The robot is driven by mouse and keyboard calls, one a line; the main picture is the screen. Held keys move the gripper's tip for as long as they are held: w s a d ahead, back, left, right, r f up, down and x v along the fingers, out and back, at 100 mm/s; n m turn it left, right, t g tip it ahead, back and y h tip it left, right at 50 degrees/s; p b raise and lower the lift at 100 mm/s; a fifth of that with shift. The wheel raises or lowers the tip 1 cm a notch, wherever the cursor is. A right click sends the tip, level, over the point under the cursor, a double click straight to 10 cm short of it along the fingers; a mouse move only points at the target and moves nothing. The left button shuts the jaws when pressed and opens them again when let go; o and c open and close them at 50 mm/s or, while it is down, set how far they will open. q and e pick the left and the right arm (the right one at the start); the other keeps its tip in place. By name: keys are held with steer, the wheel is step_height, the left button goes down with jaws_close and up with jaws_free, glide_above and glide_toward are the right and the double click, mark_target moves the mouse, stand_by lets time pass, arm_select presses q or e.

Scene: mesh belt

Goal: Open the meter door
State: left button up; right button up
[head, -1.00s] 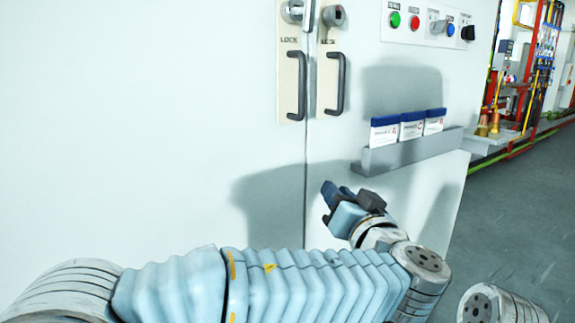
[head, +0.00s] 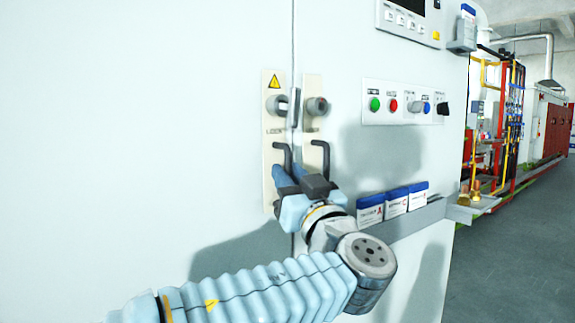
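The meter door is part of a pale cabinet front with a vertical seam; the left panel (head: 150,130) and the right panel (head: 345,60) look closed. Beside the seam are a left dark handle (head: 287,153) and a right dark handle (head: 325,155), each on a beige plate with a round lock above. My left gripper (head: 292,174) is in front of the lower part of the left handle and hides it. My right gripper is out of view.
A button panel (head: 405,103) with green, red and blue knobs is on the right panel. Below it a grey ledge (head: 415,218) holds several blue-and-white boxes (head: 396,201). Clear grey floor (head: 510,250) lies right of the cabinet, with red and yellow pipework behind.

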arm_select(q)
steer(key=shift+w+a+r, duration=0.15)
steer(key=shift+w, duration=0.25)
steer(key=shift+c, duration=0.4)
jaws_close()
steer(key=shift+s, duration=0.1)
